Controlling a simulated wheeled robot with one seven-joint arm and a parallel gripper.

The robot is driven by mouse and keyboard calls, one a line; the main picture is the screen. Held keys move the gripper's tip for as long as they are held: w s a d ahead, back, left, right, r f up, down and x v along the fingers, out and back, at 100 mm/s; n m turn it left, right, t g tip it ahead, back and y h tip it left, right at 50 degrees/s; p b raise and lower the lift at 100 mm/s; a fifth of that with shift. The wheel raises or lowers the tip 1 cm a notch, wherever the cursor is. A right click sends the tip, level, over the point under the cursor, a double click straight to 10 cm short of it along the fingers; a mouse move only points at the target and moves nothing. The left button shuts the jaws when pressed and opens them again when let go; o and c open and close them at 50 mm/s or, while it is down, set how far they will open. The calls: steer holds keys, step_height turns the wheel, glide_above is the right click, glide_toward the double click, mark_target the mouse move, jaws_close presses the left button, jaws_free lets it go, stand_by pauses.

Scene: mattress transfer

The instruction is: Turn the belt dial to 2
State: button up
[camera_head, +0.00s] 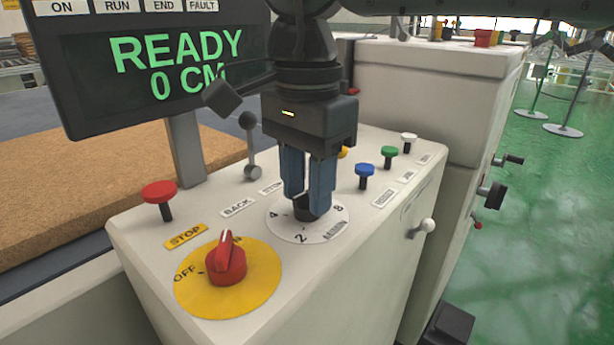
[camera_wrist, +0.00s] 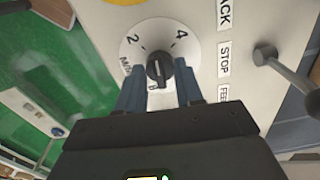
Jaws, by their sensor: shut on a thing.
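The belt dial is a black knob (camera_wrist: 159,70) on a round white plate (camera_head: 276,230) marked 2, 4, 8 and M/MIN, set in the light panel top. In the wrist view the 2 is at the plate's upper left and the 4 at its upper right. The knob's ridge runs roughly up and down there, between those two numbers; I cannot tell exactly where its pointer sits. My gripper (camera_head: 307,203) comes down from above with its two blue-grey fingers shut on the knob, one on each side. The fingers partly hide the knob and plate in the head view.
A red STOP button (camera_head: 159,192), a red selector (camera_head: 226,265) on a yellow plate, a lever (camera_head: 251,145), and blue (camera_head: 365,171), green (camera_head: 389,153) and white (camera_head: 409,139) buttons surround the dial. A display (camera_head: 170,65) reads READY, 0 CM.

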mark_target(307, 192)
steer(key=n+p, duration=0.1)
steer(key=n, duration=0.6)
stand_by(0.6)
steer(key=o, duration=1)
steer(key=shift+r+p, duration=0.5)
steer(key=shift+r, duration=3.45)
